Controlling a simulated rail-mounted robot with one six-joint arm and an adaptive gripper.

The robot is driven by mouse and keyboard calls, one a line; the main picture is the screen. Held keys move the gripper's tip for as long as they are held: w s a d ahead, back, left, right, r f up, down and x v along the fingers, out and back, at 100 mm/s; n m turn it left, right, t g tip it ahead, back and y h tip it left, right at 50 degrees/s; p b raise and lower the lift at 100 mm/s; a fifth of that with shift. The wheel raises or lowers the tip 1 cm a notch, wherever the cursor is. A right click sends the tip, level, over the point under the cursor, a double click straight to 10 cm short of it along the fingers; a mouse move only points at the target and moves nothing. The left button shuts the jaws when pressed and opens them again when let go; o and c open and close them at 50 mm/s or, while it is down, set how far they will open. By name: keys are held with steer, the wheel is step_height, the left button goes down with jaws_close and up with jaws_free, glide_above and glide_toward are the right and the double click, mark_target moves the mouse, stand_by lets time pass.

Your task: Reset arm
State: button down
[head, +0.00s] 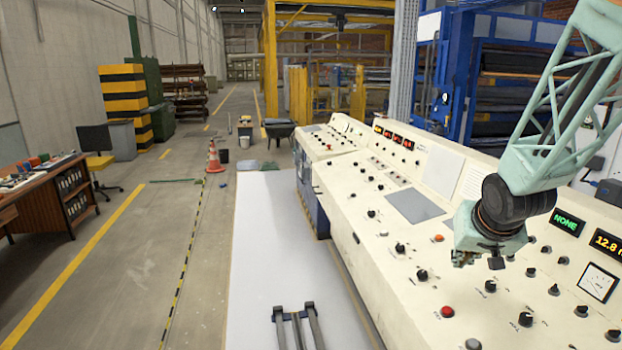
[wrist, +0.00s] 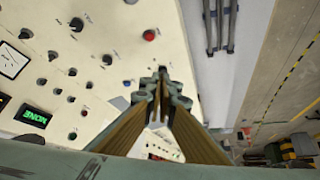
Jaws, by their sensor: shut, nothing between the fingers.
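My gripper (head: 481,261) is at the end of my pale green arm (head: 560,110), which reaches in from the upper right of the head view. The gripper is above the cream control panel (head: 400,262), apart from its knobs as far as I can tell. In the wrist view the two fingers of my gripper (wrist: 160,76) meet at their tips, shut with nothing held. The panel also shows in the wrist view (wrist: 100,75), behind and left of the fingers. Part of the panel is hidden behind the arm in the head view.
The panel carries a red button (head: 447,312), several black knobs, a green "NONE" display (head: 567,222) and a white dial (head: 597,281). Dark rails (head: 298,328) lie on the white floor strip (head: 270,240) left of the panel. An orange cone (head: 214,158) stands farther back.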

steer(key=s+a+r+n+g+b, duration=0.1)
steer(key=s+a+r, duration=0.35)
steer(key=s, duration=0.55)
steer(key=s+a+r, duration=0.4)
steer(key=s+r, duration=0.2)
steer(key=s, duration=0.3)
steer(key=s+a+r+n+g, duration=0.1)
steer(key=s+a, duration=0.3)
steer(key=s, duration=0.7)
steer(key=s+a+r+n+g+y+b, duration=0.1)
steer(key=s+a, duration=0.3)
steer(key=s, duration=0.7)
steer(key=shift+s+a+y, duration=0.15)
steer(key=shift+a+y, duration=0.15)
steer(key=shift+a, duration=0.1)
